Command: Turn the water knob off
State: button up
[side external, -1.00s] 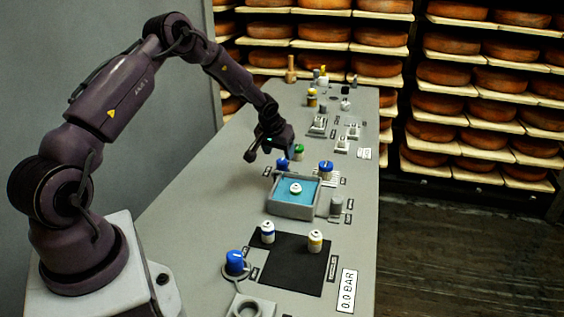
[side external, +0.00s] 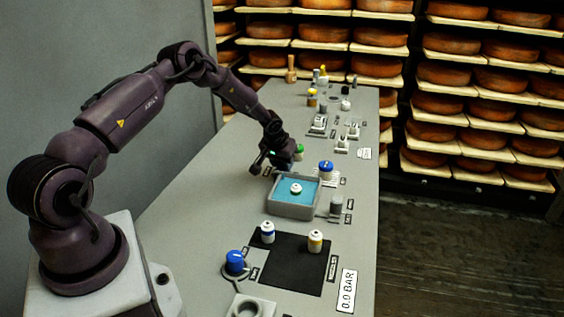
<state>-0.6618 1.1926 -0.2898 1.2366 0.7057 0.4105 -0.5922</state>
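My gripper (side external: 262,168) is low over the grey panel (side external: 190,210), just left of a green-topped knob or jar (side external: 299,152). The blue knob seen there earlier is now hidden behind my gripper. I cannot tell whether they touch, or whether the fingers are open or shut. Another blue knob (side external: 235,262) stands on a round base at the near left of the panel. A blue-topped piece (side external: 326,168) stands right of my gripper. The labels are too small to read, so I cannot tell which knob is the water knob.
A grey tray with a blue inside (side external: 281,208) holds a small white jar (side external: 295,189). Two white jars, one blue-banded (side external: 267,232) and one yellow-banded (side external: 315,241), stand on a black mat (side external: 290,272). A sign (side external: 347,292) reads 0.0 BAR. Cheese shelves (side external: 480,90) stand behind.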

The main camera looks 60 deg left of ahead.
jog(key=shift+m, duration=0.3)
jog(key=m+h, duration=0.1)
jog(key=m, duration=0.2)
jog(key=shift+m+t, duration=0.4)
jog(key=m+h, duration=0.2)
jog(key=m, duration=0.2)
jog(key=m+h, duration=0.1)
jog(key=m, duration=0.1)
jog(key=m+h, duration=0.1)
jog(key=m, duration=0.2)
jog(key=shift+g, duration=0.3)
jog(key=shift+m+g+h, duration=0.6)
jog(key=shift+m, duration=1.7)
jog(key=o, duration=0.9)
